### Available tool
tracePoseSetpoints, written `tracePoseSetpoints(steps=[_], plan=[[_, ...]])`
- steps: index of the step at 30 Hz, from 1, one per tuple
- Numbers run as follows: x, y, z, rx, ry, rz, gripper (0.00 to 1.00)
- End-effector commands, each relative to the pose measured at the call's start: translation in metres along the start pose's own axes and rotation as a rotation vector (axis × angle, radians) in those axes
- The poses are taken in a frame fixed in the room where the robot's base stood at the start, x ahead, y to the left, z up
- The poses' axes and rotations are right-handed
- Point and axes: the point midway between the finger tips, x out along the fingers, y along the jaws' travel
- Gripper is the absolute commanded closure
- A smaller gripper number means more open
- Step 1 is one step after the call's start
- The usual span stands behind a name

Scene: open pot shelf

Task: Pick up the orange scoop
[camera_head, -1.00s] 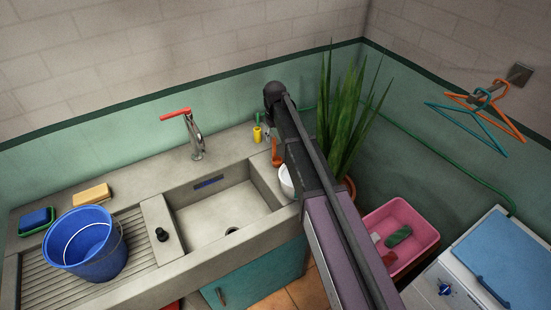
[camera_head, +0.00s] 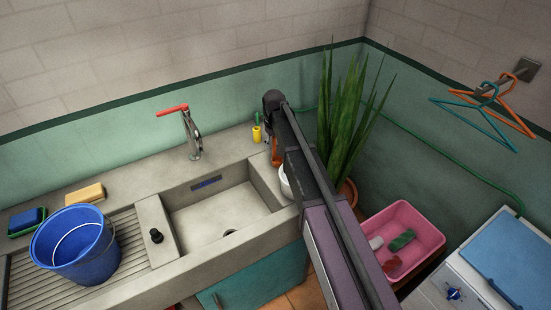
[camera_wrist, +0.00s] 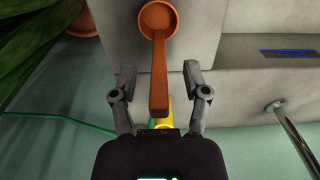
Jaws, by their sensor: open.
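The orange scoop (camera_wrist: 158,62) shows in the wrist view with its round bowl at the top and its handle running down between my fingers. My gripper (camera_wrist: 159,78) is open, with one finger on each side of the handle and a gap on both sides. I cannot tell how far the handle is below the fingertips. In the head view the orange scoop (camera_head: 275,155) is partly hidden by my arm, on the counter right of the sink. My gripper is hidden in that view.
A yellow bottle (camera_head: 257,134) stands near the scoop, and a white bowl (camera_head: 285,187) is partly behind my arm. A tall potted plant (camera_head: 342,130) is to the right. The tap (camera_head: 190,135) and blue bucket (camera_head: 75,245) are left. The sink basin (camera_head: 215,215) is empty.

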Motion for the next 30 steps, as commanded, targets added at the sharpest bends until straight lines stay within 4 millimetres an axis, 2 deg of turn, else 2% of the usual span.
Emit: tracePoseSetpoints(steps=[11,17,30], plan=[[-0.0001,0.0002,0.0001,0.000,0.000,0.000,0.40],[-0.0001,0.0003,0.0001,0.000,0.000,0.000,0.99],[-0.0008,0.0005,0.0002,0.001,0.000,0.000,1.00]])
